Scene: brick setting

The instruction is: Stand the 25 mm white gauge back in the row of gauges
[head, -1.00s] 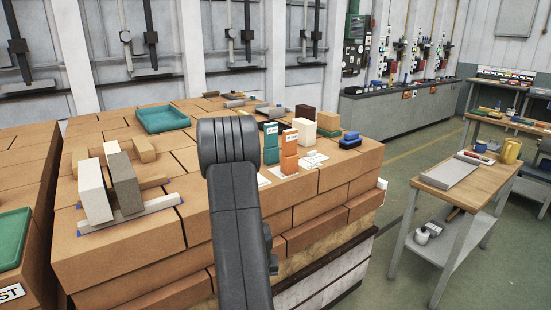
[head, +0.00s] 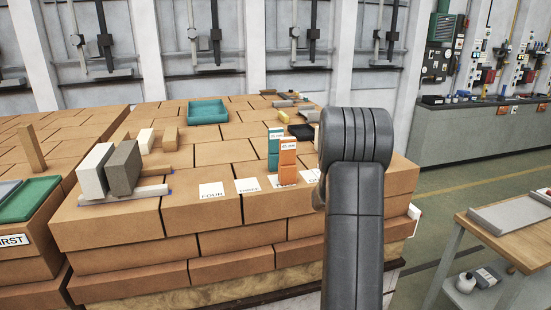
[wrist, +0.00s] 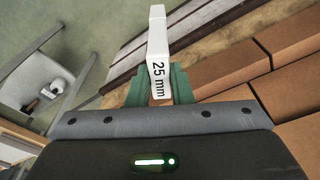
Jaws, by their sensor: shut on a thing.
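The white gauge (wrist: 157,40), lettered "25 mm", is held between the green fingers of my gripper (wrist: 159,84) in the wrist view. It is off the bricks, with brick edges and the floor beyond it. A teal gauge (head: 274,146) and an orange gauge (head: 288,158) stand upright near the front of the brick stack, with the orange one nearer. White cards lie beside them: one reads "FOUR" (head: 212,190) and another "THREE" (head: 248,185). Cards further right are partly covered by my arm.
White and grey blocks (head: 122,167) stand on a grey strip at the left of the stack (head: 215,150). A teal tray (head: 208,111) lies at the back. A green tray (head: 35,198) is far left. A wooden bench (head: 510,235) stands at the right.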

